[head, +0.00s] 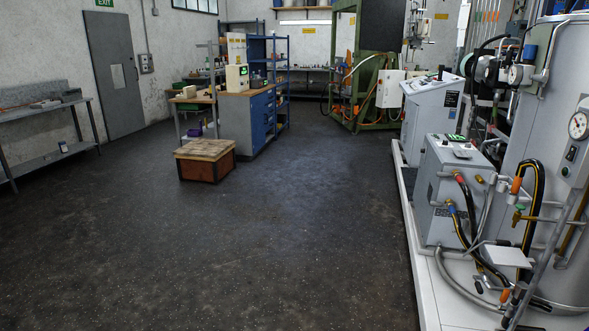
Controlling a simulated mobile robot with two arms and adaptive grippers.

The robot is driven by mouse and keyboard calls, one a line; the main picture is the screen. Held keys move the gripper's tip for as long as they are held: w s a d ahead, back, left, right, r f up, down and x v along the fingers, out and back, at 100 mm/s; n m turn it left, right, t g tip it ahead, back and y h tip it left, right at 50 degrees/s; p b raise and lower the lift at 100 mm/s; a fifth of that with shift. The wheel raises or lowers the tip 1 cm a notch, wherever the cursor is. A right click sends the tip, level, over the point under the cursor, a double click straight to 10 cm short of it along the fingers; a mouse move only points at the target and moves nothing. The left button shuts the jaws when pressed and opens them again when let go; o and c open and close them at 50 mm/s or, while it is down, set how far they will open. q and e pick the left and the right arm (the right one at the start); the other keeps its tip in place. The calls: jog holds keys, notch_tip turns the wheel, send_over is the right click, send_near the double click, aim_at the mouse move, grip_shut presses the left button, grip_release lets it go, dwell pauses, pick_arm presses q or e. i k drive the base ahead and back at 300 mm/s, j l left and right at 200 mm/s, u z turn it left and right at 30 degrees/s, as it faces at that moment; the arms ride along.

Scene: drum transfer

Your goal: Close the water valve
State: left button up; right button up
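Several small valves and fittings show on the piping at the right in the head view; I cannot tell which is the water valve. One has an orange handle (516,185) beside the large grey tank (560,125). Just below it is a brass fitting with a green part (518,215). Another orange part (505,295) sits low near the white platform. Whether any valve is open or closed is too small to tell. Neither gripper is in view.
A white platform (432,290) edges the machines on the right. The dark floor (240,240) in front is clear. A wooden-topped crate (205,160) stands mid-left by a blue drawer bench (262,120). A metal table (45,115) stands at the left wall.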

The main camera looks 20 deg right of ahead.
aim_at(480, 291)
jog(key=i+l+z, duration=0.25)
jog(key=z, duration=0.15)
jog(key=i+l+z, duration=0.1)
jog(key=i+z, duration=1.05)
jog(key=z, duration=0.15)
